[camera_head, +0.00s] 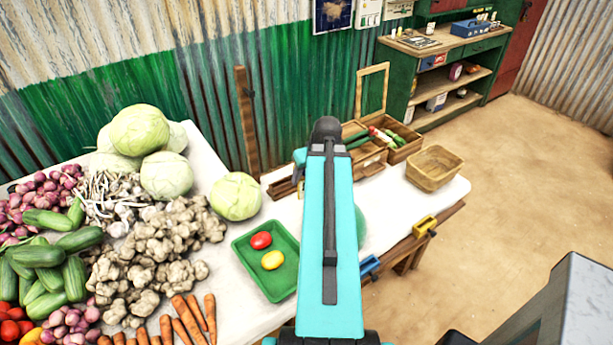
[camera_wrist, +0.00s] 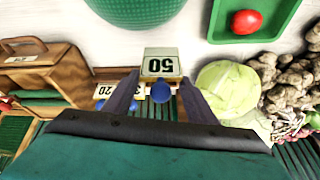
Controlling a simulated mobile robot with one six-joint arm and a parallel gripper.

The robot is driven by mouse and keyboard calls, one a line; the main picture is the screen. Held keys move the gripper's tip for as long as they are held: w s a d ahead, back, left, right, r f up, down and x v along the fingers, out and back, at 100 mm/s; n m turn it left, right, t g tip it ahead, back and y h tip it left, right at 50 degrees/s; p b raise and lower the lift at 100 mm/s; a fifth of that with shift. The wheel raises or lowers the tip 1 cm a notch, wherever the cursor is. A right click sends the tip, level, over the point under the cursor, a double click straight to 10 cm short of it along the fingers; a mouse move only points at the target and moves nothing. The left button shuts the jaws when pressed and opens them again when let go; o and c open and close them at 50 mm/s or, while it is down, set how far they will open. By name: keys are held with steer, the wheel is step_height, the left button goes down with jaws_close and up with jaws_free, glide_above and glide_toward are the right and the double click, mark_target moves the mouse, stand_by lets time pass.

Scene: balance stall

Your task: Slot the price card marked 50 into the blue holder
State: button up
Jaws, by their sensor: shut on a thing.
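The price card marked 50 (camera_wrist: 161,64) shows upside down in the wrist view, between the fingertips of my gripper (camera_wrist: 158,82). My gripper is shut on it. A blue round piece (camera_wrist: 160,92) shows just below the card; whether it belongs to the card, I cannot tell. The blue holder (camera_head: 370,267) is on the table's right-hand edge in the head view, beside my arm, and is not seen in the wrist view.
A yellow holder (camera_head: 425,226) sits farther along the same edge. Another card marked 20 (camera_wrist: 103,90) stands near a wooden box (camera_wrist: 72,70). A green tray (camera_head: 283,291) holds two small items. A wicker basket (camera_head: 434,168) stands at the far corner. Vegetables crowd the left.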

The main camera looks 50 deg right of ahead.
stand_by(0.4)
steer(key=w+a+r+n+y+b, duration=0.1)
steer(key=w+a+r, duration=0.2)
steer(key=w+a, duration=0.65)
steer(key=w+a+r+n, duration=0.2)
steer(key=w+a+r, duration=0.2)
steer(key=w+a, duration=0.55)
steer(key=w+a+r+n, duration=0.1)
steer(key=w+a+r, duration=0.1)
steer(key=a, duration=0.7)
steer(key=w+a+r+b, duration=0.1)
steer(key=w+a+r, duration=0.1)
steer(key=a, duration=0.7)
steer(key=w+a+r+n+y, duration=0.1)
steer(key=w+a+r, duration=0.1)
steer(key=a, duration=0.8)
steer(key=shift+w+r+n+b, duration=0.25)
steer(key=shift+r+n+b, duration=0.1)
steer(key=shift+r, duration=0.2)
